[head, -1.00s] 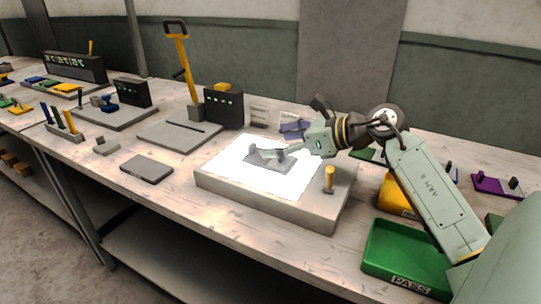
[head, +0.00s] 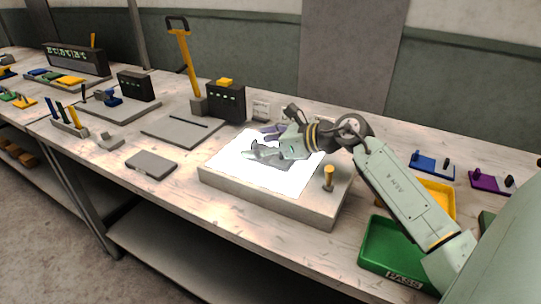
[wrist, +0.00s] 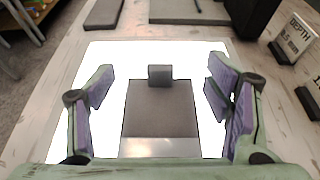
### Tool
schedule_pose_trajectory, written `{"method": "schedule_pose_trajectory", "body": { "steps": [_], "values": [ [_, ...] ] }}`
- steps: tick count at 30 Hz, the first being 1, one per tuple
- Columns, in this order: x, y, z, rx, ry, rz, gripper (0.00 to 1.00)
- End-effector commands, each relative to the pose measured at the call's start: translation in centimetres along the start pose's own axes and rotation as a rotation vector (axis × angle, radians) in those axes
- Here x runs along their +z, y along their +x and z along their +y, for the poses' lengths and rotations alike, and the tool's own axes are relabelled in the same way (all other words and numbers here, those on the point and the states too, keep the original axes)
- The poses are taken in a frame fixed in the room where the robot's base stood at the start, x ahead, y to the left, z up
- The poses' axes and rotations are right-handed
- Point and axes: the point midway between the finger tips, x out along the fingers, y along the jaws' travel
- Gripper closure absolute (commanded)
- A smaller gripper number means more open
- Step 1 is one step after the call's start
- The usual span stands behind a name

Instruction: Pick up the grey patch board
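The grey patch board (head: 272,162) lies flat on the lit white panel, partly hidden by my gripper in the head view. In the wrist view the board (wrist: 160,118) is a dark grey plate with an upright grey block (wrist: 160,76) at its far end. My gripper (wrist: 158,92) is open and empty, with its purple-padded fingers one on each side of the board and clear gaps to the block. In the head view my gripper (head: 258,150) is low over the panel; its exact height is hard to tell.
The lit panel sits on a thick base (head: 275,205) with a yellow-topped peg (head: 328,178) at its front right. A grey flat slab (head: 151,165) lies to the left. A green PASS tray (head: 395,250) and a yellow tray (head: 440,200) stand at right. A dark box (head: 226,103) stands behind.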

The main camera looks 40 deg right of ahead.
Motion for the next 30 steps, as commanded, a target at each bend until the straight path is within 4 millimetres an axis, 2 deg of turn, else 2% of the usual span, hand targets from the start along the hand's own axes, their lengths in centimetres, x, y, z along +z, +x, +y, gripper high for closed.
{"method": "schedule_pose_trajectory", "body": {
  "steps": [2,27,30],
  "values": [
    [0.0,-0.02,-0.01,0.0,0.0,0.0,0.36],
    [0.02,-0.03,-0.01,0.0,0.0,0.0,0.92],
    [0.02,-0.03,-0.01,0.0,0.0,0.0,0.93]
  ]
}}
